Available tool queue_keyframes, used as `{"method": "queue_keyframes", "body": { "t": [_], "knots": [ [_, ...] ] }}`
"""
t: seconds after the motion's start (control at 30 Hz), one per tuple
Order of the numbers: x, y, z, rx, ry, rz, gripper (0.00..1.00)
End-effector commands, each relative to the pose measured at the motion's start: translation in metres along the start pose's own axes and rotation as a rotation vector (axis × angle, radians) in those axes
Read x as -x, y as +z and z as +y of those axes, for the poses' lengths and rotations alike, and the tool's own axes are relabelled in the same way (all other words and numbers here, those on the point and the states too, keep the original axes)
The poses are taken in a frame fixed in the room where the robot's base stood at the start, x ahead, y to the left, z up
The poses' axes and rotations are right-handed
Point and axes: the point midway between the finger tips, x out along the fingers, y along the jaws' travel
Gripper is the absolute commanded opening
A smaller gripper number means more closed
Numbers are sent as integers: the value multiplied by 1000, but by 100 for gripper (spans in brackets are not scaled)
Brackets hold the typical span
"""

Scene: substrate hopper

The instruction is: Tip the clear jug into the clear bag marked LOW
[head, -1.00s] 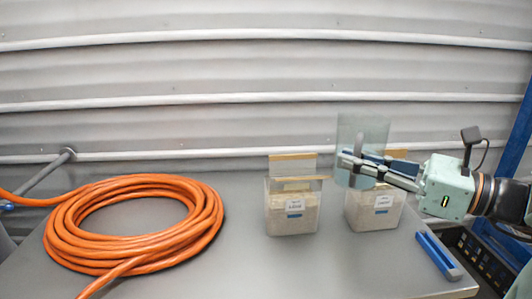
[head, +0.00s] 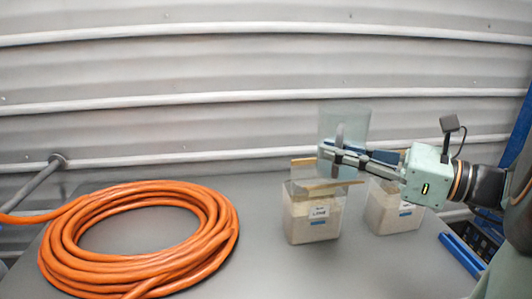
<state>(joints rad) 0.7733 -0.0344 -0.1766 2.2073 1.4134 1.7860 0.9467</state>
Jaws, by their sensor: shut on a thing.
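My gripper (head: 345,152) comes in from the right and is shut on the clear jug (head: 346,120). The jug looks close to upright and is held above the right side of the left clear bag (head: 300,228). That bag stands open-topped on the table, with tan strips at its mouth, pale contents and a white label. A second, similar bag (head: 388,218) stands to its right, partly hidden behind my gripper. The label writing is too small to read surely. I cannot tell what the jug holds.
A coil of orange hose (head: 140,267) covers the left of the grey table (head: 262,235). A blue bar (head: 461,255) lies at the right edge. A ribbed wall (head: 200,70) stands behind. The table between the hose and the left bag is clear.

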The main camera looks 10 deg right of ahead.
Motion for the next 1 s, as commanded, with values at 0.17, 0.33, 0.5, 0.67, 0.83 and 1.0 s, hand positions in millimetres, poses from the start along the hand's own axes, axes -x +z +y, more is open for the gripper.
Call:
{"method": "queue_keyframes", "body": {
  "t": [0.17, 0.33, 0.5, 0.67, 0.83, 1.0],
  "knots": [
    [0, 2, 0, 3, -1, -1, 0],
    [1, 8, 1, -13, 0, 14, 0],
    [2, 19, 2, -57, -1, 53, 0],
    [4, 28, 4, -109, 0, 98, 0],
    [6, 37, 6, -165, 0, 147, 0],
    [6, 46, 7, -225, 1, 201, 0]
  ]
}}
